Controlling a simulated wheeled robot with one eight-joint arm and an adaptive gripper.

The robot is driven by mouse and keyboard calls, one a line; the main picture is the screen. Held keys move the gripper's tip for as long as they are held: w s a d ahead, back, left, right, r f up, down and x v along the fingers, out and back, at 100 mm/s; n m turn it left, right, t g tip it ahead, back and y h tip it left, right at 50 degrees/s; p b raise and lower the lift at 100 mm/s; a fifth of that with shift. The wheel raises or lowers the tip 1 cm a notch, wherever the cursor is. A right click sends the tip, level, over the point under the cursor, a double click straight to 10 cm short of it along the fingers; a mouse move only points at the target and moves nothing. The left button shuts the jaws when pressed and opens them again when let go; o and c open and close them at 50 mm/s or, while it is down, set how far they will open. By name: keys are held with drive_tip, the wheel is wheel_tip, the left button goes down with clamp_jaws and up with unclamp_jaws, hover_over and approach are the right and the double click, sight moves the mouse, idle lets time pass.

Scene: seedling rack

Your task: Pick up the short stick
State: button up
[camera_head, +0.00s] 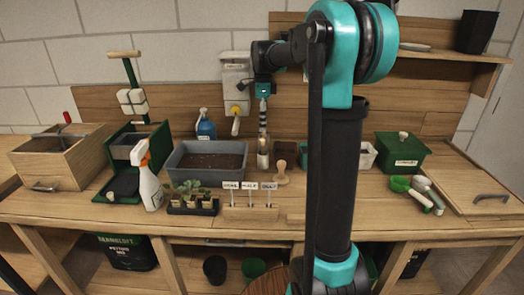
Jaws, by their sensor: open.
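My gripper (263,97) hangs from the wrist at the top centre, pointing down. It is small here and its fingers are hard to make out. Three thin stakes with white labels (249,186) stand in a wooden block (250,212) in front. I cannot tell for sure which of these is the short stick.
A grey soil trough (207,147), a white spray bottle (150,182) and a seedling tray (192,207) stand to the left. A wooden dibber (282,172) stands just right of the jar. My arm hides part of the bench. A green box (403,155) is at right.

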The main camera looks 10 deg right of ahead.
sight(263, 146)
drive_tip(key=f, duration=1)
drive_tip(key=shift+s+f, duration=0.2)
drive_tip(key=shift+s, duration=0.05)
clamp_jaws()
